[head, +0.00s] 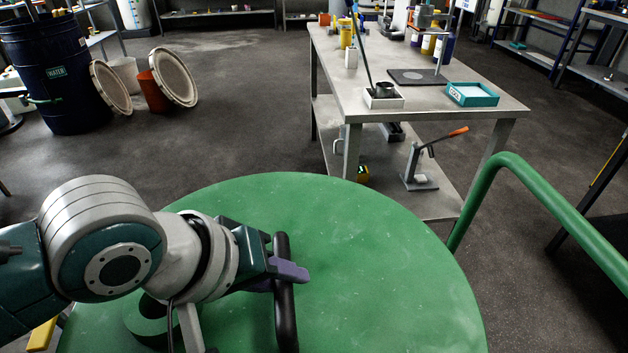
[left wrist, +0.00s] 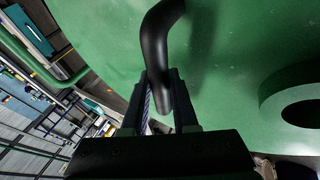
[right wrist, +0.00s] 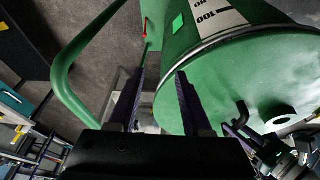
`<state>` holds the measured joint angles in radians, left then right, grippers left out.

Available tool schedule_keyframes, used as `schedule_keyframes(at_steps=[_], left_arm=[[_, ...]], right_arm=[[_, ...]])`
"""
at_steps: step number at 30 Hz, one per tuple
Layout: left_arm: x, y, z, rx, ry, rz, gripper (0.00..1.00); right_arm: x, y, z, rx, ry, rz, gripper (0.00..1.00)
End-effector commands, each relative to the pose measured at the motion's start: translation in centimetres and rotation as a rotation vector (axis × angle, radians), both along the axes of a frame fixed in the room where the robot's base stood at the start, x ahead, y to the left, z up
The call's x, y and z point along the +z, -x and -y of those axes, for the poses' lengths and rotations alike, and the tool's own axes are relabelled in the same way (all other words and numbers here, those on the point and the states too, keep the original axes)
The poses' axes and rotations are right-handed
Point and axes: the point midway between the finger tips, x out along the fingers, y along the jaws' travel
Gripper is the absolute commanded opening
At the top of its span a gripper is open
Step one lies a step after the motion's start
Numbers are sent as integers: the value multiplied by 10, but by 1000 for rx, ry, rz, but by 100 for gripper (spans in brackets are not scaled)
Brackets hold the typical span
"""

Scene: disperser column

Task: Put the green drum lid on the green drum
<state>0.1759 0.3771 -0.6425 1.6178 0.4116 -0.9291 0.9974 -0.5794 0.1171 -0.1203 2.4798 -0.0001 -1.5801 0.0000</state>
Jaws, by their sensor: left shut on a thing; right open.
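The green drum lid (head: 390,270) is a wide disc with a black bar handle (head: 286,310) and a raised round collar near my left arm. My left gripper (head: 287,268) is shut on the handle, which also shows between its fingers in the left wrist view (left wrist: 158,60). In the right wrist view the green drum (right wrist: 180,40) shows a white scale marked 100, with the lid (right wrist: 225,80) at its rim. I cannot tell whether the lid is fully seated. In the head view the lid hides the drum. My right gripper (right wrist: 161,75) is open and empty beside the drum.
A green tubular rail (head: 545,205) curves along the right of the lid. A workbench (head: 440,100) with a teal tray (head: 472,95) stands beyond it. A dark blue drum (head: 50,75) and pale round lids (head: 175,77) stand at the far left. Open floor lies between.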

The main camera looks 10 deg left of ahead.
Motion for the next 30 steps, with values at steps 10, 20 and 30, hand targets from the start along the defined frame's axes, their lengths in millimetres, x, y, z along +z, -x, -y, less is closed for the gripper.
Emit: schedule_keyframes(at_steps=[10,20,30], left_arm=[[2,-1,1,0,5,5,42],[1,0,0,0,2,1,62],[25,14,-9,-1,0,-2,62]], right_arm=[[0,0,0,1,1,0,49],[0,0,1,4,5,0,49],[12,0,1,4,5,0,49]])
